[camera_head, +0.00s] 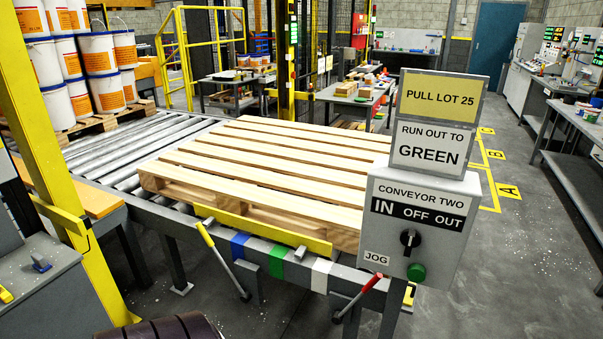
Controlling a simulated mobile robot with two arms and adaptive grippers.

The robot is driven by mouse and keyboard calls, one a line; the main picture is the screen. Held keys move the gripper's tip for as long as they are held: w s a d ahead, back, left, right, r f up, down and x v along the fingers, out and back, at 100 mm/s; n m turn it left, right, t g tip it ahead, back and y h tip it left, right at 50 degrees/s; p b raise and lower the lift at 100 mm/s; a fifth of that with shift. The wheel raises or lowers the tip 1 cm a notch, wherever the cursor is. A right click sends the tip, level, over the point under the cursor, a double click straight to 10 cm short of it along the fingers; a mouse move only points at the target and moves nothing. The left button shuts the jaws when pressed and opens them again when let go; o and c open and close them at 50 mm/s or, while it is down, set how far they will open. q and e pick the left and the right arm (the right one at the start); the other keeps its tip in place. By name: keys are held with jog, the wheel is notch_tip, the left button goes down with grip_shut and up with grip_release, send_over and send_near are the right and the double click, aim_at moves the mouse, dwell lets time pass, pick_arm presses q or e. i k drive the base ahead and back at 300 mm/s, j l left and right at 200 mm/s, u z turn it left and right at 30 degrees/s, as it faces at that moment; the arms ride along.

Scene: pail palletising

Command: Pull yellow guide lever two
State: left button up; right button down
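A lever with a yellow grip (205,234) stands at the near side of the roller conveyor. Its grey rod slopes down to the right to a dark foot, and the grip leans to the upper left. A yellow guide bar (262,229) lies along the near side of an empty wooden pallet (270,165) on the conveyor; whether they touch I cannot tell. A second lever, with a red grip (372,283), is farther right, leaning to the upper right. Neither of my grippers is in view.
A control box (418,228) marked "CONVEYOR TWO" stands right of the levers, under signs reading "PULL LOT 25" and "RUN OUT TO GREEN". Blue, green and white bands (276,262) mark the conveyor's near rail. Stacked white pails (97,55) and a yellow post (62,160) are left.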

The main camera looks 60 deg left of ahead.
aim_at(246, 296)
jog(key=u, duration=2.4)
jog(key=i, duration=0.1)
